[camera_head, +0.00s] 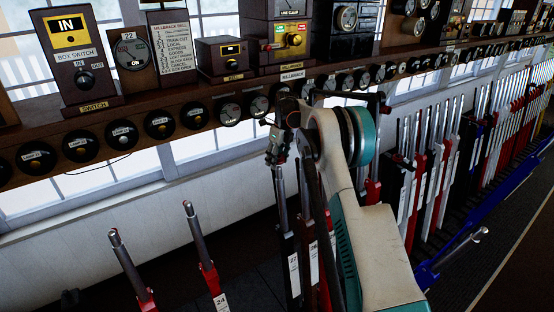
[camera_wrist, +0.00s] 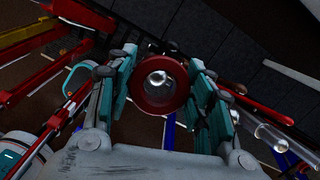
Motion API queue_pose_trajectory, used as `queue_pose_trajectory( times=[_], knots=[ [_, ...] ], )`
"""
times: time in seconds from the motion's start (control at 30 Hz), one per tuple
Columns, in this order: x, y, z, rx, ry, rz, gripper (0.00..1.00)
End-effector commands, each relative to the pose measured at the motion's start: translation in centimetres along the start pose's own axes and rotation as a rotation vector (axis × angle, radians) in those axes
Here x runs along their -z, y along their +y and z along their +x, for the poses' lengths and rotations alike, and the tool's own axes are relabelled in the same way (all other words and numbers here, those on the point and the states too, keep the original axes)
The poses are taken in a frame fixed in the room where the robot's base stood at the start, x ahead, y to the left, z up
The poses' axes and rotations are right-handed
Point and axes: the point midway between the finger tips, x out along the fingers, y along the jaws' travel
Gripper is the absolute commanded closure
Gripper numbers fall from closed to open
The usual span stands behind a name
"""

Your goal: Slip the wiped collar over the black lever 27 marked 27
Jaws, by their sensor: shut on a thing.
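The red collar (camera_wrist: 160,108) is a ring held between the teal fingers of my gripper (camera_head: 275,150). In the wrist view a round silver lever end (camera_wrist: 157,78) shows through the ring's opening, a little above its middle. The black lever 27 (camera_head: 293,262) stands upright with a white label, and its silver handle (camera_head: 280,188) rises just below my gripper in the head view. I cannot make out the collar in the head view. Whether the ring is above the handle's end or around it, I cannot tell.
A red lever 28 (camera_head: 314,262) stands close on the right of lever 27, partly behind my arm. A red lever 24 (camera_head: 209,262) stands to the left, past a gap. A shelf (camera_head: 190,92) with instruments runs behind my gripper.

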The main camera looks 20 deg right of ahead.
Motion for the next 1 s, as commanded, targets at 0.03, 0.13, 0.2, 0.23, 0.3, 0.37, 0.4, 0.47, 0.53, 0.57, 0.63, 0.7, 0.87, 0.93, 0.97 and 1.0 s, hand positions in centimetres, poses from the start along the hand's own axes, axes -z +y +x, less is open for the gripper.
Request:
queue_pose_trajectory(
  times=[0.03, 0.13, 0.2, 0.23, 0.3, 0.37, 0.4, 0.47, 0.53, 0.57, 0.63, 0.7, 0.87, 0.93, 0.97, 1.0],
  knots=[
    [0.0, 0.0, 0.1, 0.0, 0.0, 0.0, 0.73],
    [0.1, 0.0, 0.3, 0.0, 0.0, 0.0, 0.73],
    [0.1, 0.0, 0.5, 0.0, 0.0, 0.0, 0.73],
    [0.2, 0.0, 0.6, 0.0, 0.0, 0.0, 0.73],
    [0.2, 0.0, 0.8, 0.0, 0.0, 0.0, 0.73],
    [0.3, 0.0, 0.9, 0.0, 0.0, 0.0, 0.73],
    [0.3, 0.0, 1.0, 0.0, 0.0, 0.0, 0.73],
    [0.3, 0.0, 1.2, 0.0, 0.0, 0.0, 0.73],
    [0.4, 0.0, 1.4, 0.0, 0.0, 0.0, 0.73],
    [0.4, 0.0, 1.4, 0.0, 0.0, 0.0, 0.73],
    [0.5, 0.0, 1.6, 0.0, 0.0, 0.0, 0.73],
    [0.6, 0.0, 1.8, 0.0, 0.0, 0.0, 0.73],
    [0.7, 0.0, 2.2, 0.0, 0.0, 0.0, 0.73],
    [0.7, 0.0, 2.4, 0.0, 0.0, 0.0, 0.73],
    [0.8, 0.0, 2.5, 0.0, 0.0, 0.0, 0.73],
    [0.8, 0.0, 2.6, 0.0, 0.0, 0.0, 0.73]
  ],
)
